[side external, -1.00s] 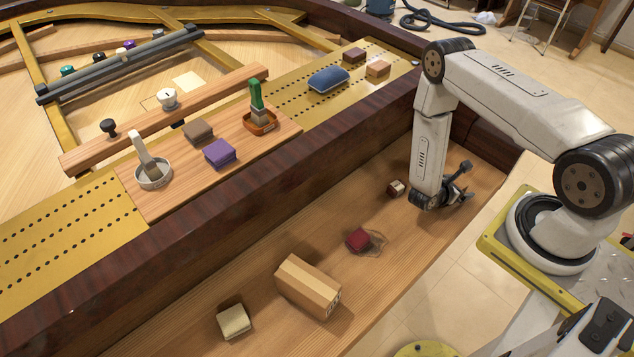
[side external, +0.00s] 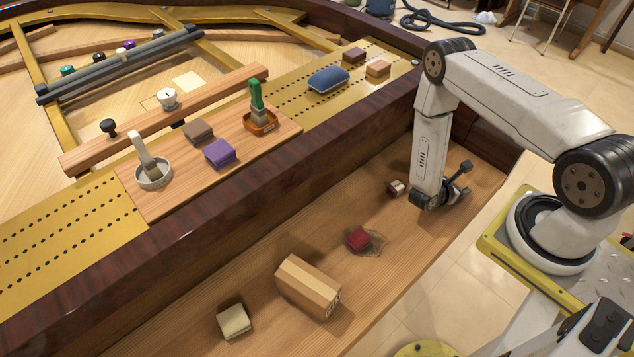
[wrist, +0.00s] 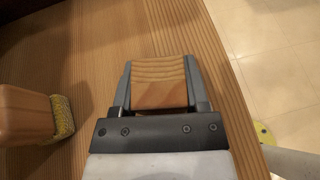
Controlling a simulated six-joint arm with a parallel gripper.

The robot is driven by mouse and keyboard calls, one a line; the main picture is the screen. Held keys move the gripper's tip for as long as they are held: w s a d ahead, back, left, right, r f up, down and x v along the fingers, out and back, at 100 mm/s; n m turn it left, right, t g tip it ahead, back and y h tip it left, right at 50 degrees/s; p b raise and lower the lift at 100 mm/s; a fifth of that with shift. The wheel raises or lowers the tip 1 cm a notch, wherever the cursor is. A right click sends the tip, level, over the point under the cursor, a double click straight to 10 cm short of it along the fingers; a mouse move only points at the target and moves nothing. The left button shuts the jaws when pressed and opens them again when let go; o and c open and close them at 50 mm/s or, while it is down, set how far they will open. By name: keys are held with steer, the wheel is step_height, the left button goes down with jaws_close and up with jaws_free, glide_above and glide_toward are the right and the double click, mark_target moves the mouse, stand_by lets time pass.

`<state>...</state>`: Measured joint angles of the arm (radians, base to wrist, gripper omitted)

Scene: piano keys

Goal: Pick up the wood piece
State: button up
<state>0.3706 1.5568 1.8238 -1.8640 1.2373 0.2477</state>
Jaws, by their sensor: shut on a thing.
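The wood piece (wrist: 160,82) is a small block with striped grain, seen in the wrist view between the two grey fingers of my gripper (wrist: 158,68). The fingers touch it on both sides, and my gripper is shut on it. In the side view my gripper (side external: 446,198) is low over the right end of the wooden shelf (side external: 300,247). The wood piece cannot be made out there, hidden by the gripper. I cannot tell whether it is clear of the shelf.
A dark red block (side external: 358,239), a large tan block (side external: 308,287) and a cream block (side external: 234,321) lie along the shelf. A dark rim (side external: 230,190) borders it.

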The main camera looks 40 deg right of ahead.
steer(key=shift+r, duration=0.15)
steer(key=shift+r, duration=0.7)
steer(key=s+a+r, duration=0.8)
steer(key=s+r, duration=0.3)
steer(key=shift+a+r, duration=0.15)
steer(key=shift+a, duration=0.15)
